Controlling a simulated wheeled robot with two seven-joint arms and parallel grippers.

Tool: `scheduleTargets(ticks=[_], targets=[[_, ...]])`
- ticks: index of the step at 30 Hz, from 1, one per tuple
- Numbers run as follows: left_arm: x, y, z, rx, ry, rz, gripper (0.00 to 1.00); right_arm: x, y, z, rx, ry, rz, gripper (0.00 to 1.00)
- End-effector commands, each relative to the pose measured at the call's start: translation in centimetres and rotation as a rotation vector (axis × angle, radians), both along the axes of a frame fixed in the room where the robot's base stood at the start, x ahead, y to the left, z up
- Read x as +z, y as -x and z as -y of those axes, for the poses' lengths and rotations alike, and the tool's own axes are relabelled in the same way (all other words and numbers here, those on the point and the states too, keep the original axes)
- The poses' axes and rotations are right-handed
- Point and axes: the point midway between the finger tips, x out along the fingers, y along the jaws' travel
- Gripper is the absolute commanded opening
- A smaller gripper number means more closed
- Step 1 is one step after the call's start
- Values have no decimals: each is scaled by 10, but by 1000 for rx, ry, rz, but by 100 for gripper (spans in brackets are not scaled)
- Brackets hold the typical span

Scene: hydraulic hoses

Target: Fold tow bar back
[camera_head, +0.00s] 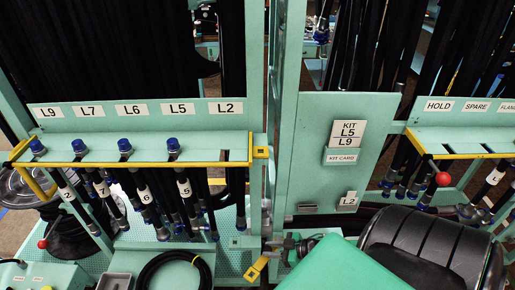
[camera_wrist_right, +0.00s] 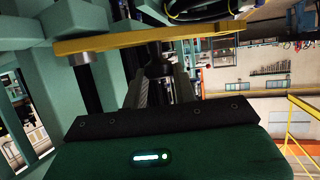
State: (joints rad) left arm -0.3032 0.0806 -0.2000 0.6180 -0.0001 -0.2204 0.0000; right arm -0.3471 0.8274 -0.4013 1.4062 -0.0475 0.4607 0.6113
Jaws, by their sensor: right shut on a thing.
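The yellow tow bar (camera_wrist_right: 150,38) runs across the top of the right wrist view, just beyond my fingers. In the head view a short yellow piece (camera_head: 257,268), which looks like part of it, shows low in the middle beside the teal post. My right gripper (camera_head: 284,244) is shut there, right of and above the yellow piece. In the right wrist view its two fingers (camera_wrist_right: 160,75) reach up to the bar with a dark part between them. The exact contact is too dark to see. My left gripper is out of view.
A teal rack (camera_head: 150,115) with yellow-edged hose shelves and hanging black hoses stands at the left. A teal panel with a kit card holder (camera_head: 342,156) is in the middle. More hoses and a red knob (camera_head: 443,179) are at the right. A coiled hose (camera_head: 175,262) lies low left.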

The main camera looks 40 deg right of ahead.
Motion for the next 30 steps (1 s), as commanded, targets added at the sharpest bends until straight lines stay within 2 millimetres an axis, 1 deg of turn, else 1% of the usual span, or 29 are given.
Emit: scheduleTargets(ticks=[1,3,9,15,21,30], targets=[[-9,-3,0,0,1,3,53,-3,2,5,46,7,1,0],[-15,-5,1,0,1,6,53,-4,7,7,106,6,0,0],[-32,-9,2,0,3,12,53,-4,16,11,259,5,1,0],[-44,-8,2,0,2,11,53,-3,22,15,366,4,1,0],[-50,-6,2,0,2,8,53,-2,25,18,426,3,1,0],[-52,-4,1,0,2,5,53,-1,27,18,448,2,0,0]])
